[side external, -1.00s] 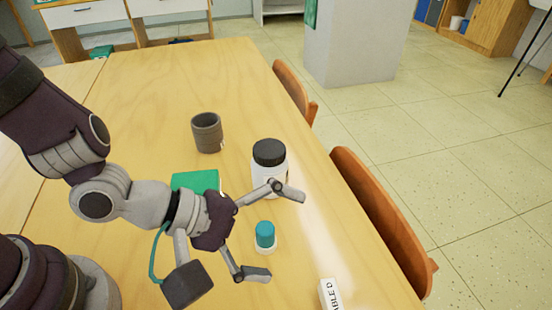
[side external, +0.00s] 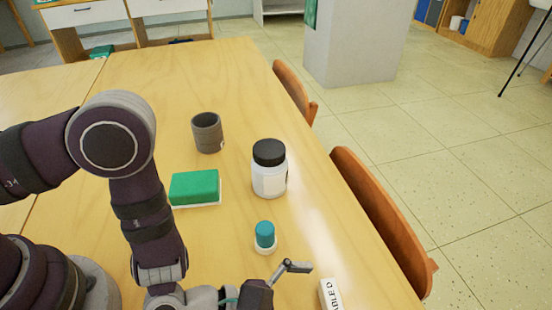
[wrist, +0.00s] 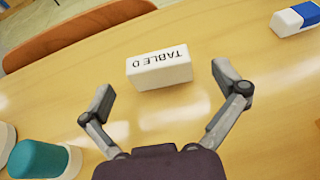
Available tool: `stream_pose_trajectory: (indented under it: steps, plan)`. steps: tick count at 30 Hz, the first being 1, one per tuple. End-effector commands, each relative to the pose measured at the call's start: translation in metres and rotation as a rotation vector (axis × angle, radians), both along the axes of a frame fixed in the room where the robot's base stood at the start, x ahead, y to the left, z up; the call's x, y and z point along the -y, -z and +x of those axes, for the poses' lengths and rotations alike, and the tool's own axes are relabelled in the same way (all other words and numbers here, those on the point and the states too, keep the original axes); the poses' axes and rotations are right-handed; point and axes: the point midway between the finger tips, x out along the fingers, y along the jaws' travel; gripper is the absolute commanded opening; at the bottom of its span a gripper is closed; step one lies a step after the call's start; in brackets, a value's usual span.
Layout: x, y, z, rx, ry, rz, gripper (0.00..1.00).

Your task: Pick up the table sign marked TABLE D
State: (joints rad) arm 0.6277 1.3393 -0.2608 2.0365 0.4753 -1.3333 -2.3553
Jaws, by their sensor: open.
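The TABLE D sign (wrist: 160,73) is a small white block with black letters on its top. In the wrist view it stands on the table just beyond my fingertips, near the middle between them, not touched. In the side view the sign (side external: 328,294) is at the bottom edge, partly cut off. My gripper (wrist: 163,98) is open and empty, its two fingers spread wide to either side of the sign's near side. In the side view one finger of my gripper (side external: 290,269) shows left of the sign; the rest is cut off below.
A teal-capped jar (side external: 265,237) stands close to my gripper. Behind it are a white jar with a black lid (side external: 269,170), a green block (side external: 195,187) and a grey mug (side external: 207,133). A blue-and-white block (wrist: 297,18) lies right of the sign. Orange chairs (side external: 385,220) line the table edge.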

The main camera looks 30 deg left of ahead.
Motion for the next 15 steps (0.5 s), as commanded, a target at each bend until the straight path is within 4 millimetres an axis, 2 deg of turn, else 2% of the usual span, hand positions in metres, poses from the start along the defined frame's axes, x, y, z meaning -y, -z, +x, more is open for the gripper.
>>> stream_pose_trajectory:
  steps: [4,12,15]
  plan:
    - [0.015,0.009,0.012,0.001,0.000,-0.003,0.96]
    - [0.019,0.011,0.015,0.000,-0.001,0.000,0.96]
    - [0.019,0.011,0.015,0.001,0.000,0.001,0.84]
